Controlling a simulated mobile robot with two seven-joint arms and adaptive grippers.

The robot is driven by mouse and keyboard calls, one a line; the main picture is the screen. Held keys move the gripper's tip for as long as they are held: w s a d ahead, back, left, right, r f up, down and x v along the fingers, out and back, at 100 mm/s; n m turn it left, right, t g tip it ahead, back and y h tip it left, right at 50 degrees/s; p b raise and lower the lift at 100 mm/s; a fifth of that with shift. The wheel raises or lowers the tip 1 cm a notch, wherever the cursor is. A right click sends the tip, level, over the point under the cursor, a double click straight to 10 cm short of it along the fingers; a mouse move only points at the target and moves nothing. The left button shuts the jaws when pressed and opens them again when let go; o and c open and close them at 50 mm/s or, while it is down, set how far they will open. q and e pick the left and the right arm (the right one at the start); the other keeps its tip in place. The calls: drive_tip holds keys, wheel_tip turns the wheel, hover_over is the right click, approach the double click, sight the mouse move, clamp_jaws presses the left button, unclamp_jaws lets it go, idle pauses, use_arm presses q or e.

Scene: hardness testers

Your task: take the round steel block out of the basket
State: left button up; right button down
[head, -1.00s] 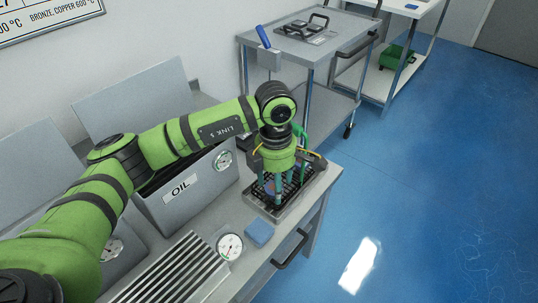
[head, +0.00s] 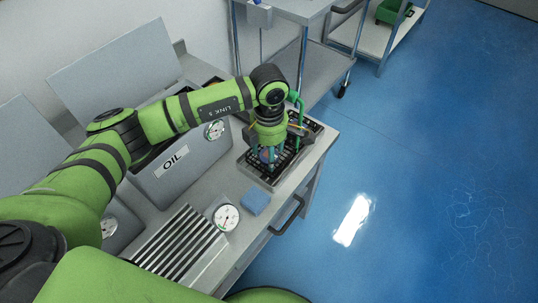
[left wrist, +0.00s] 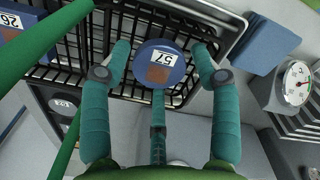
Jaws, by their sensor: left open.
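A round block (left wrist: 160,62) with a blue top, a brown patch and a "57" label sits in the black wire basket (left wrist: 130,92), seen in the left wrist view. My left gripper (left wrist: 160,52) is open, with its teal fingers on both sides of this block and a third finger below it in the picture. I cannot tell whether they touch it. In the head view my left gripper (head: 268,160) points down into the basket (head: 290,160) and mostly hides the block. My right gripper is not in view.
A second blue block labelled "26" (left wrist: 12,25) lies in the basket's left part. The basket's green handle (left wrist: 45,50) rises beside my gripper. A blue pad (head: 255,202), a dial gauge (head: 226,217), a slatted rack (head: 180,240) and the oil tank (head: 180,170) stand close by.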

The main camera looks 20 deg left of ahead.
use_arm(q)
drive_tip(key=c, duration=1.1)
drive_tip(key=shift+w+r, duration=0.1)
drive_tip(key=shift+r, duration=0.05)
